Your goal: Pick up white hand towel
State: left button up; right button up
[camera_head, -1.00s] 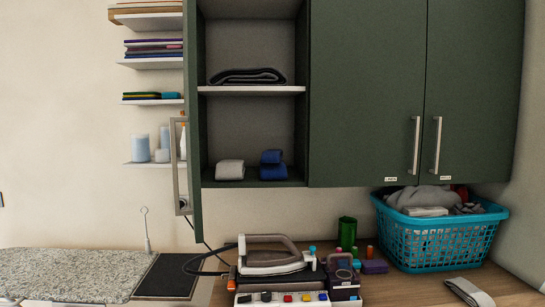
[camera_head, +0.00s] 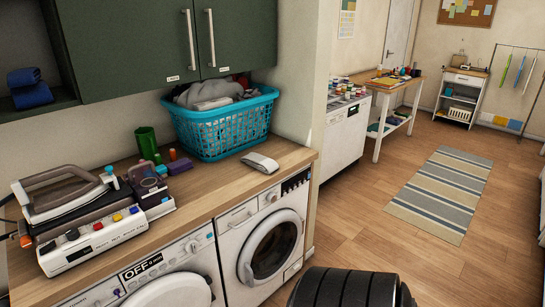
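No folded white towel shows on the open cabinet shelf now; only blue folded cloths (camera_head: 28,89) show there at the left edge. A pale folded cloth (camera_head: 212,103) lies on top of grey laundry in the turquoise basket (camera_head: 222,135); I cannot tell if it is the hand towel. A small whitish item (camera_head: 262,161) lies on the counter right of the basket; its kind is unclear. Neither gripper is in view. A black ribbed part at the bottom, probably mine, shows no fingers.
The wooden counter (camera_head: 215,187) holds an iron (camera_head: 65,195) on a control unit and a green cup (camera_head: 146,143). Two front-loading washers (camera_head: 268,245) stand below. Green cabinets hang above. Open floor with a striped rug (camera_head: 440,193) lies right, beyond it tables.

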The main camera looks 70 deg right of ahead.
aim_at(267, 165)
jog(key=z, duration=2.05)
jog(key=i+j+u, duration=0.3)
jog(key=i, duration=0.3)
jog(key=i+u, duration=0.25)
jog(key=i, duration=0.4)
